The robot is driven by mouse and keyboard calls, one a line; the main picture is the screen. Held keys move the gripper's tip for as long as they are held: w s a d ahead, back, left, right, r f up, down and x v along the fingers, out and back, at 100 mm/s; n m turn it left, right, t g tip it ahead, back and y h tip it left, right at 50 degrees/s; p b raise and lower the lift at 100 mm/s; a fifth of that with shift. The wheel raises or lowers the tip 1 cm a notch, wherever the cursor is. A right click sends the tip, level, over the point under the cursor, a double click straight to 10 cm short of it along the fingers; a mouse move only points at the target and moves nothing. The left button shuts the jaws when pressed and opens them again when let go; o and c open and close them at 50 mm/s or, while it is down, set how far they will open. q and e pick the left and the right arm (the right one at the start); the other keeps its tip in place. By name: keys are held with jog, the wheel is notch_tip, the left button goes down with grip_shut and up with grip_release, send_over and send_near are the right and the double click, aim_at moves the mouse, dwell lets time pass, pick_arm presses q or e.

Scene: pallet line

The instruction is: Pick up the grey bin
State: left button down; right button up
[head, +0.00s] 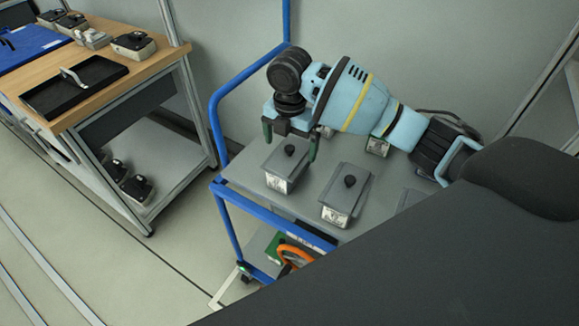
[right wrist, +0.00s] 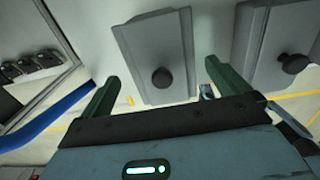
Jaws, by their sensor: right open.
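A grey bin (head: 281,171) with a sloped grey lid, a black knob and a pale label stands on the grey top of a blue-framed cart (head: 262,185). My right gripper (head: 291,150) is open with its fingers pointing down over this bin. In the right wrist view, the bin's lid and knob (right wrist: 160,58) lie between the two green fingers (right wrist: 161,73), with no visible grip on them. A second, similar grey bin (head: 343,204) stands to its right, and it also shows in the right wrist view (right wrist: 262,50). My left gripper is out of view.
A blue cart rail (head: 213,118) rises close to the left of the bin. Another bin (head: 378,146) is partly hidden behind my right arm. A wooden-topped workbench (head: 150,65) with a black tray (head: 75,92) stands at left. Floor between is clear.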

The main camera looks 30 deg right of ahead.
aim_at(290, 154)
jog(key=shift+s+a+f, duration=0.1)
jog(key=shift+f, duration=1.2)
jog(key=shift+s+a+f, duration=0.1)
jog(key=shift+f, duration=1.2)
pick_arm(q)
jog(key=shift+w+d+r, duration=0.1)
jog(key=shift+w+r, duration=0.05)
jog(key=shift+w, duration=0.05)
pick_arm(e)
jog(key=shift+c, duration=0.3)
jog(key=c, duration=1.2)
jog(key=shift+r, duration=0.1)
jog(key=shift+c, duration=0.3)
jog(key=shift+r, duration=0.3)
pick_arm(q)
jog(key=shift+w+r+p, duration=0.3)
pick_arm(e)
notch_tip(290, 154, up, 10)
jog(key=shift+f, duration=0.25)
